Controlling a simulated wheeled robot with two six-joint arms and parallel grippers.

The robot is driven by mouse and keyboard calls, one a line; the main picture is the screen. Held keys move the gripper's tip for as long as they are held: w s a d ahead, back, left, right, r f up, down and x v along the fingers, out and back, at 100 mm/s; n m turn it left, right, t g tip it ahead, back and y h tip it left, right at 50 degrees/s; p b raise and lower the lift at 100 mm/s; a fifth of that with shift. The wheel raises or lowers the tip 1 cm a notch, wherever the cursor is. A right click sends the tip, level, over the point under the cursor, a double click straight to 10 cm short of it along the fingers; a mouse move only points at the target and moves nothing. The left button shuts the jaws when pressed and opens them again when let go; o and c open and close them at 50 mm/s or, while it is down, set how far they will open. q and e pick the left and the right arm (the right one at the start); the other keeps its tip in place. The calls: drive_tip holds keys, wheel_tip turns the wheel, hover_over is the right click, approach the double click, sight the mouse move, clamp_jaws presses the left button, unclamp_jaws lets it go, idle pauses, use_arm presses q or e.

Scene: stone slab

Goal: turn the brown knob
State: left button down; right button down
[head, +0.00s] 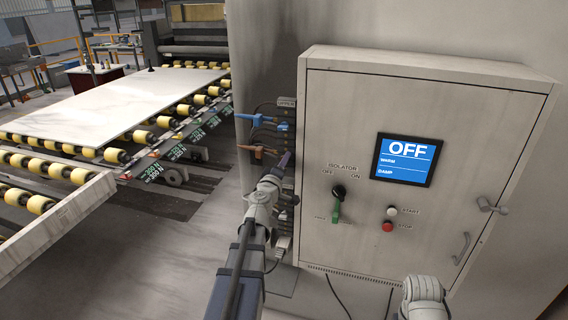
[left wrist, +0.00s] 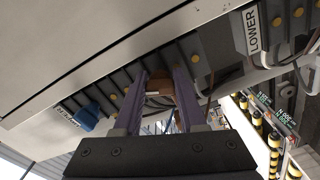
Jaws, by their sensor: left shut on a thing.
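The brown knob (head: 259,151) sticks out to the left from the column of valves on the left side of the grey cabinet. In the left wrist view the brown knob (left wrist: 158,84) sits between the two purple fingers of my left gripper (left wrist: 160,92). In the head view the left gripper (head: 284,160) reaches the valve column from below, and the fingers look shut on the knob. The fingers and wrist hide part of the column. My right gripper is not visible; only a pale part of my right arm shows at the bottom.
A blue handle (head: 271,121) is just above the brown knob; it also shows in the left wrist view (left wrist: 84,119). The cabinet front (head: 340,100) has an OFF screen (head: 405,160), an isolator switch (head: 338,193) and start and stop buttons. A roller conveyor with a slab (head: 115,103) stands at left.

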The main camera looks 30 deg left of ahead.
use_arm(q)
drive_tip(key=m, duration=0.5)
drive_tip(key=shift+f+m, duration=0.15)
drive_tip(key=shift+m, duration=0.25)
drive_tip(key=m, duration=0.4)
drive_tip(key=shift+s+a+m, duration=0.1)
drive_tip(key=shift+m, duration=0.6)
drive_tip(key=c, duration=0.8)
unclamp_jaws()
drive_tip(key=shift+o, duration=0.2)
drive_tip(key=v, duration=0.7)
drive_tip(key=shift+s, duration=0.4)
